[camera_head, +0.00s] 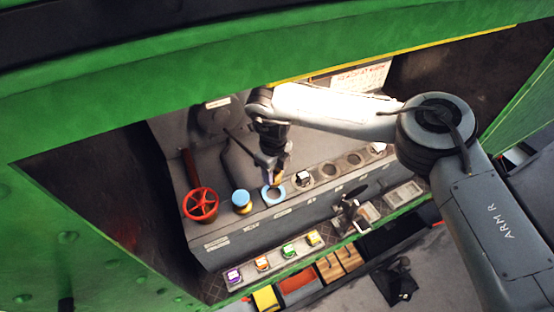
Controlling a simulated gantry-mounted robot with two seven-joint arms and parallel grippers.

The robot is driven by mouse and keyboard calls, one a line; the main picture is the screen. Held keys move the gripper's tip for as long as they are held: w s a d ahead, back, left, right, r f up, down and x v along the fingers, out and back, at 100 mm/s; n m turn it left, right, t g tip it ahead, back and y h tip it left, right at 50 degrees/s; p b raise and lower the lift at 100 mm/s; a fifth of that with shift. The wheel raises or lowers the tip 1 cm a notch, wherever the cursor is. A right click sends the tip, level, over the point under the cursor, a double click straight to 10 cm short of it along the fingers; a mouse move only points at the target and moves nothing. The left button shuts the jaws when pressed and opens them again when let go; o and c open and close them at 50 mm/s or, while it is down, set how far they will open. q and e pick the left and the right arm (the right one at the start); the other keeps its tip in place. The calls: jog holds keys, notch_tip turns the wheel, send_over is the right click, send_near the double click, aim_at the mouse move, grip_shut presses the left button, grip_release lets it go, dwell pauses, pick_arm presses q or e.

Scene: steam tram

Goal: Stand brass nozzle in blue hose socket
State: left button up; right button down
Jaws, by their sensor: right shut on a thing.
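My right gripper (275,174) reaches down from above and is shut on the brass nozzle (279,176), a small brass-coloured piece mostly hidden by the fingers. The blue hose socket (266,201) is a blue ring on the grey console, directly below the gripper. The nozzle's lower end is over or at the back part of the ring; I cannot tell whether it touches or has entered it. My left gripper is not in view.
A yellow piece with a blue top (241,199) stands left of the socket, and a red handwheel (200,204) is farther left. A small white-topped block (303,179) sits right of the socket. Several coloured blocks line the lower ledge. Green bodywork (120,110) frames the opening.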

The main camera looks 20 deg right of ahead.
jog(key=shift+a+f+b, duration=0.1)
jog(key=shift+f+b, duration=1.95)
jog(key=shift+f, duration=0.3)
jog(key=shift+f+b, duration=0.45)
jog(key=shift+f, duration=0.85)
jog(key=c, duration=0.5)
grip_release()
jog(key=shift+o, duration=0.3)
jog(key=o, duration=0.4)
jog(key=shift+o, duration=0.2)
